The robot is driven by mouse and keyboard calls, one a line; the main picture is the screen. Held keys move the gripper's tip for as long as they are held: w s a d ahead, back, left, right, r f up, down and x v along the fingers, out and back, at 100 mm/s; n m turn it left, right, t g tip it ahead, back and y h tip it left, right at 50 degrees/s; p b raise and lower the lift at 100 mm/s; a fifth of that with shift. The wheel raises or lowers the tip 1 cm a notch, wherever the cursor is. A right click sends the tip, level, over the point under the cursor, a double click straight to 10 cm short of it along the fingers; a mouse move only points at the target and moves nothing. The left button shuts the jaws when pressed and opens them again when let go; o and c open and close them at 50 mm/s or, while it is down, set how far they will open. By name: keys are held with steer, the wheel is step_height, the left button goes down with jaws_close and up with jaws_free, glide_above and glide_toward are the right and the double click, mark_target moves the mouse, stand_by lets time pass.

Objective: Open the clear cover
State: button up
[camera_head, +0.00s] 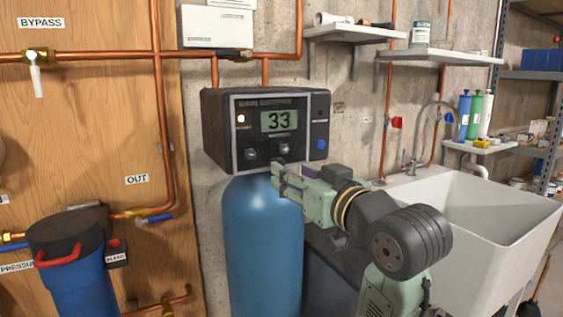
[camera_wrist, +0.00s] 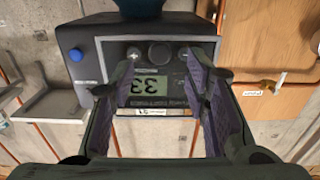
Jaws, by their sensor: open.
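The control head (camera_head: 218,130) is a dark box on top of a blue tank (camera_head: 262,235). On its front, a light grey frame surrounds a lit display (camera_head: 279,121) reading 33, with knobs below it. The clear cover (camera_head: 296,138) appears to lie flat and closed within this frame; its transparent sheet is hard to make out. My gripper (camera_head: 279,178) is at the control head's lower front edge, below the knobs. In the wrist view, upside down, my open gripper (camera_wrist: 163,62) shows the panel and display (camera_wrist: 146,90) between its fingers. Contact cannot be told.
A blue button (camera_head: 320,144) sits right of the frame. Copper pipes (camera_head: 164,110) run left of the tank, near a blue filter housing (camera_head: 75,285). A white sink (camera_head: 470,225) stands to the right. Shelves (camera_head: 440,56) hang on the wall behind.

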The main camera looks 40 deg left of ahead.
mark_target(275, 132)
steer(key=p+x, duration=0.1)
steer(key=x, duration=0.4)
steer(key=shift+w+a, duration=0.1)
steer(key=shift+a, duration=0.25)
steer(key=shift+c, duration=0.5)
jaws_close()
